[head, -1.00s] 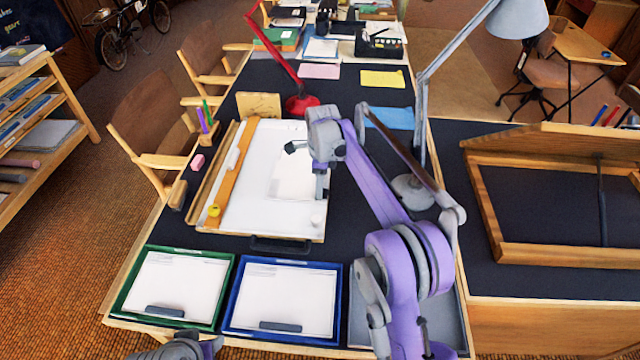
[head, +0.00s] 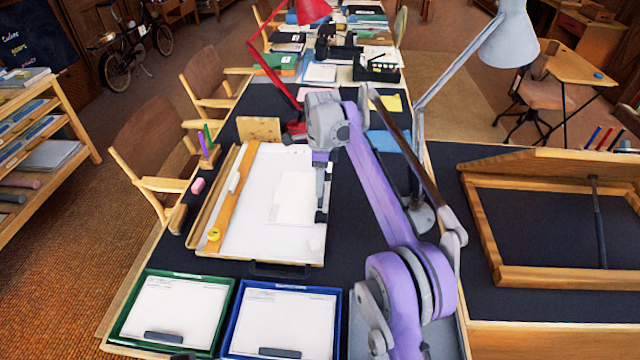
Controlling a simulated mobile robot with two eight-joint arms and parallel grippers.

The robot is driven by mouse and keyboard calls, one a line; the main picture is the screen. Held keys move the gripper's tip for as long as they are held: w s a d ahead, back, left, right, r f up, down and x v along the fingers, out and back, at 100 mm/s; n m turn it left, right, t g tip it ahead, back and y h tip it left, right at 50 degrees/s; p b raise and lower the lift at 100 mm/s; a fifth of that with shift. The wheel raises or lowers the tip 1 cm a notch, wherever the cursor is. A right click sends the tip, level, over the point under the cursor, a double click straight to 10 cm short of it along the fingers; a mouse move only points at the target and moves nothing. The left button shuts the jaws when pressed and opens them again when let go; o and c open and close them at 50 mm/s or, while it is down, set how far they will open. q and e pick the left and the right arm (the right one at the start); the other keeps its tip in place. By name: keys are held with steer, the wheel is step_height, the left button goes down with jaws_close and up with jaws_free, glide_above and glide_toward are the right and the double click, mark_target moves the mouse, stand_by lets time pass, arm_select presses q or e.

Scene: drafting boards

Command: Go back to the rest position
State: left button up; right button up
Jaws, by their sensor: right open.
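My right arm reaches in from the lower right, and its gripper (head: 322,200) hangs above the right side of the white drawing board (head: 255,225). The right gripper is open, seen edge-on, with nothing visible between its fingers. A white paper sheet (head: 290,198) lies on the board just left of the gripper. The gripper and wrist hide part of the board's right edge. My left gripper is not in view; only a small dark sliver shows at the bottom edge.
A green tray (head: 225,320) and a blue tray (head: 338,325) stand at the table's front; a grey tray beside them is mostly behind my arm. A red lamp (head: 316,10) and a grey lamp (head: 508,40) rise nearby. A wooden frame (head: 480,215) lies at right.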

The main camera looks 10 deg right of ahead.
steer(key=s+d+r+n+t+p, duration=0.1)
steer(key=s+d+r+n, duration=0.15)
steer(key=s+n, duration=0.4)
steer(key=s+d+r+n+t+p, duration=0.15)
steer(key=s+r+n, duration=0.25)
steer(key=s, duration=0.5)
steer(key=s+f+n+t, duration=0.1)
steer(key=s+f+n, duration=0.2)
steer(key=s, duration=0.4)
steer(key=s+f+n+t+p, duration=0.1)
steer(key=s+f+n, duration=0.2)
steer(key=s, duration=0.4)
steer(key=s+d+f+n+t+p, duration=0.1)
steer(key=s+f+n, duration=0.2)
steer(key=s, duration=0.4)
steer(key=shift+s+n, duration=0.2)
steer(key=shift+n, duration=0.65)
steer(key=shift+r, duration=0.1)
